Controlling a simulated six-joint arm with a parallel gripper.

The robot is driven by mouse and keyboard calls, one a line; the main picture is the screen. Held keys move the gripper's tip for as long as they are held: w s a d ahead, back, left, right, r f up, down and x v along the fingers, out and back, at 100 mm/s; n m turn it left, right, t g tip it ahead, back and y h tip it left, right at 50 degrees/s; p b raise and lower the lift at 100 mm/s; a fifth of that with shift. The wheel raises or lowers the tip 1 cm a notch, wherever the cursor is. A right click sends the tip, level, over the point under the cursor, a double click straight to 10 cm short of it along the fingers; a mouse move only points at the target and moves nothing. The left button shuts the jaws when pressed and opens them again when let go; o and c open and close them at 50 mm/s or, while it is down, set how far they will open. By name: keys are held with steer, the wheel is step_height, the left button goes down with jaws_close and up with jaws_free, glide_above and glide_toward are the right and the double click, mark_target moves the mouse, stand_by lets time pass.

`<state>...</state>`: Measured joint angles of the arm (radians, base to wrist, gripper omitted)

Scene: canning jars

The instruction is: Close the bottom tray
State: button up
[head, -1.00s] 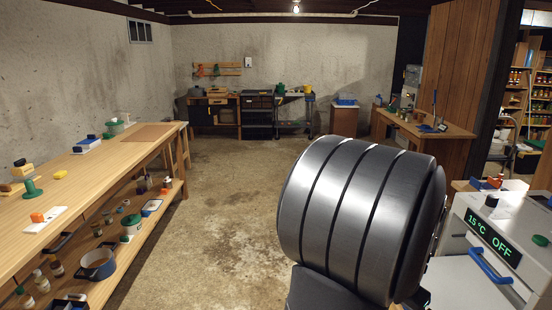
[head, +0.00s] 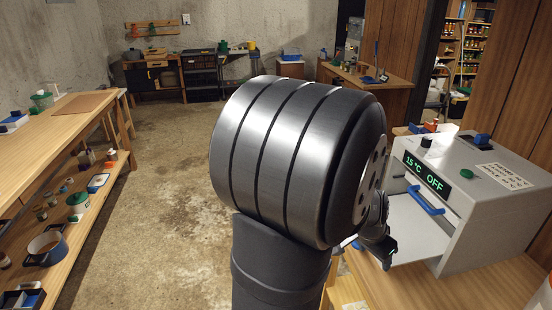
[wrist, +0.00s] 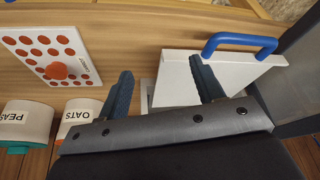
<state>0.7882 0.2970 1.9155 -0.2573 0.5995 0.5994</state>
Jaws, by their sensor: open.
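A white appliance (head: 490,190) with a green "15 °C OFF" display stands on the wooden surface at the right of the head view. A flat white tray (head: 418,228) sticks out low from its front, with a blue handle (head: 425,200) above it in the picture. My gripper (head: 383,250) is by the tray's left edge, partly hidden by my arm. A white panel (wrist: 225,75) with a blue handle (wrist: 240,42) lies beside and beyond the right finger. Contact is unclear.
In the wrist view, a white board with red dots (wrist: 47,55) lies at the upper left, above jars labelled PEAS (wrist: 25,118) and OATS (wrist: 78,115). A long workbench (head: 60,120) stands at the left of the head view. The floor (head: 165,170) between is open.

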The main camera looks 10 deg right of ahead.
steer(key=shift+w+a+f, duration=0.1)
steer(key=shift+a+f, duration=0.05)
steer(key=c, duration=0.4)
steer(key=a+f+n+g, duration=0.1)
steer(key=n, duration=0.1)
steer(key=w+a+f+n, duration=0.1)
steer(key=n, duration=0.1)
steer(key=w+a+f+n+g, duration=0.1)
steer(key=f+n, duration=0.1)
steer(key=shift+a+n+g, duration=0.25)
steer(key=shift+n+g, duration=0.05)
steer(key=shift+n, duration=0.1)
jaws_close()
steer(key=w+a+f+n+t+h, duration=0.1)
steer(key=w+a+n+h, duration=0.55)
steer(key=n, duration=0.65)
steer(key=w+a+f+n+h, duration=0.1)
steer(key=w+a+n+h, duration=0.4)
steer(key=w+n, duration=0.5)
steer(key=s+d+f+n, duration=0.2)
steer(key=d, duration=1.1)
steer(key=shift+f, duration=0.4)
